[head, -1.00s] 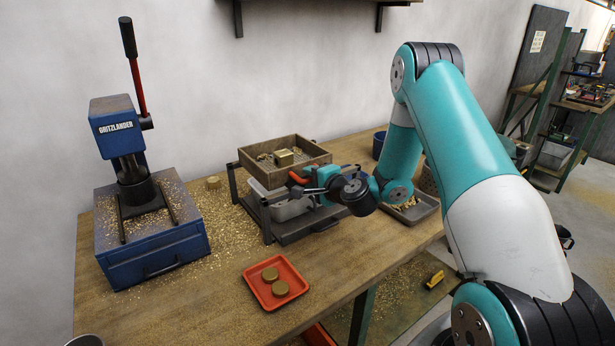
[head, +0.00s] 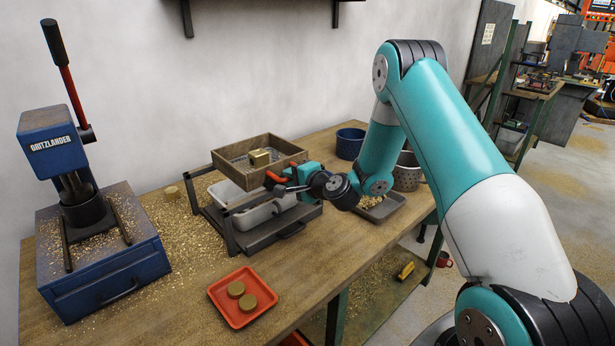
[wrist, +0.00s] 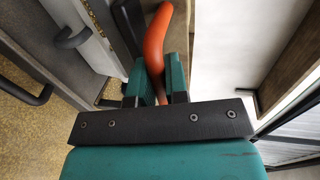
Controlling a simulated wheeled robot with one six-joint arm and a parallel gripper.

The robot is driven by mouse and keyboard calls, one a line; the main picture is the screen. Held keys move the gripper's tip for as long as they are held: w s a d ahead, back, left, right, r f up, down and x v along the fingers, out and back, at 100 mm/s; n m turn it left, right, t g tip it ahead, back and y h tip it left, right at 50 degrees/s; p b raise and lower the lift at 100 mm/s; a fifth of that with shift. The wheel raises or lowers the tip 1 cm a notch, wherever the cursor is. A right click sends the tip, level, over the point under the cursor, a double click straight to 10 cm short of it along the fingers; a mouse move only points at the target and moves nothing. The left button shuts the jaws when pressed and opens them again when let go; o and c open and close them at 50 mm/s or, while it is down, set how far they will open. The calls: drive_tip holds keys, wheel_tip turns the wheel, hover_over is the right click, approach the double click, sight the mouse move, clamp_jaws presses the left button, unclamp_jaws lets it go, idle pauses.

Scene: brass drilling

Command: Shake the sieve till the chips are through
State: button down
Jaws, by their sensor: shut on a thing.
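The sieve (head: 225,163) is a square wooden frame with a grey mesh floor, over a dark rack at mid-bench. A brass block (head: 259,157) lies on its mesh, and I can make out few or no loose chips around it. My gripper (wrist: 157,88) is shut on the sieve's orange handle (wrist: 154,42), which stands between the green fingers in the wrist view. In the head view the handle (head: 276,178) shows at the sieve's front right. A white bin (head: 232,192) sits under the sieve in the rack; its contents are mostly hidden.
A blue press (head: 100,255) stands at left, with brass chips strewn on the bench (head: 185,290). A red tray (head: 225,312) with two brass discs lies in front. A grey tray (head: 392,208), a blue pot (head: 350,143) and a perforated pot (head: 406,172) stand right.

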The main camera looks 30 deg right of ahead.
drive_tip(key=shift+d, duration=0.2)
drive_tip(key=c, duration=1.1)
unclamp_jaws()
drive_tip(key=shift+s, duration=0.15)
drive_tip(key=b+v, duration=1.3)
drive_tip(key=v, duration=0.1)
drive_tip(key=shift+s+d+b, duration=0.1)
drive_tip(key=shift+s+b, duration=0.25)
drive_tip(key=shift+s, duration=0.05)
